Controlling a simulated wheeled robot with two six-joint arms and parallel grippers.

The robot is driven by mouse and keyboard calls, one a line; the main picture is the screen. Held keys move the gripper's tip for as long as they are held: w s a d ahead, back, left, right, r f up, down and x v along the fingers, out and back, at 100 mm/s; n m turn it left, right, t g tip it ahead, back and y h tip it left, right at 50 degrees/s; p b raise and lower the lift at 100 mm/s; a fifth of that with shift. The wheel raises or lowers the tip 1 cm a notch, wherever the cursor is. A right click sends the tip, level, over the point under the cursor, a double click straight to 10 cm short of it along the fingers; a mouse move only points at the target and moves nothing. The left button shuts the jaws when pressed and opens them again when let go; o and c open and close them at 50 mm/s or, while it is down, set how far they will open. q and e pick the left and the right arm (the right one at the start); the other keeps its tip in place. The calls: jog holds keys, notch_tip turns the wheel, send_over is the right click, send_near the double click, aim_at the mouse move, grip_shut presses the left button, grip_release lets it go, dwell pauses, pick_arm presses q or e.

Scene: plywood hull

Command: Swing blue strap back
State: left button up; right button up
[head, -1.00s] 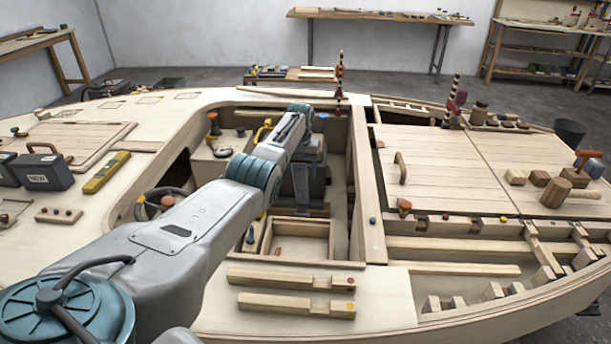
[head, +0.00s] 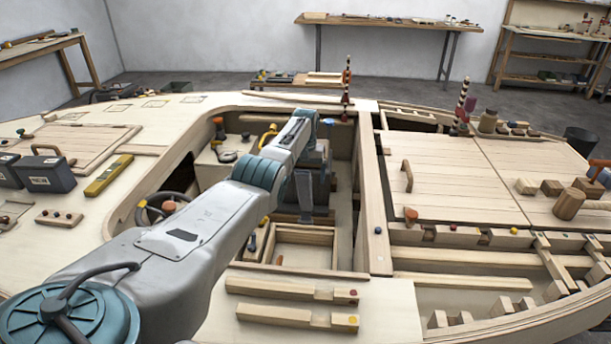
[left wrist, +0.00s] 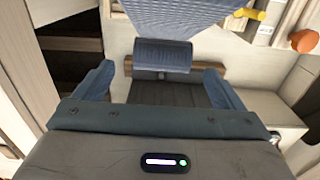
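In the left wrist view, a wide blue ribbed strap (left wrist: 180,16) crosses the top of the picture. A smaller blue-grey ribbed piece (left wrist: 162,55) stands below it, over a dark grey surface; I cannot tell whether it belongs to the strap. My left gripper (left wrist: 160,84) has its two fingers well apart, on either side of the dark surface, with nothing gripped between them. In the head view my left gripper (head: 311,185) reaches down into the hull's open well, at a dark box. My forearm and wrist hide much of that spot. My right gripper is not in view.
The well's wooden rim (head: 369,200) runs close on the right. An open wooden tray (head: 305,246) lies nearer in the well. A yellow curved handle (head: 268,133) and a steering wheel (head: 163,206) are to the left. Striped posts (head: 346,85) stand at the far edge.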

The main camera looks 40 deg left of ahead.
pick_arm(q)
jog(key=shift+s+r, duration=0.1)
notch_tip(320, 180, up, 10)
jog(key=shift+r, duration=0.25)
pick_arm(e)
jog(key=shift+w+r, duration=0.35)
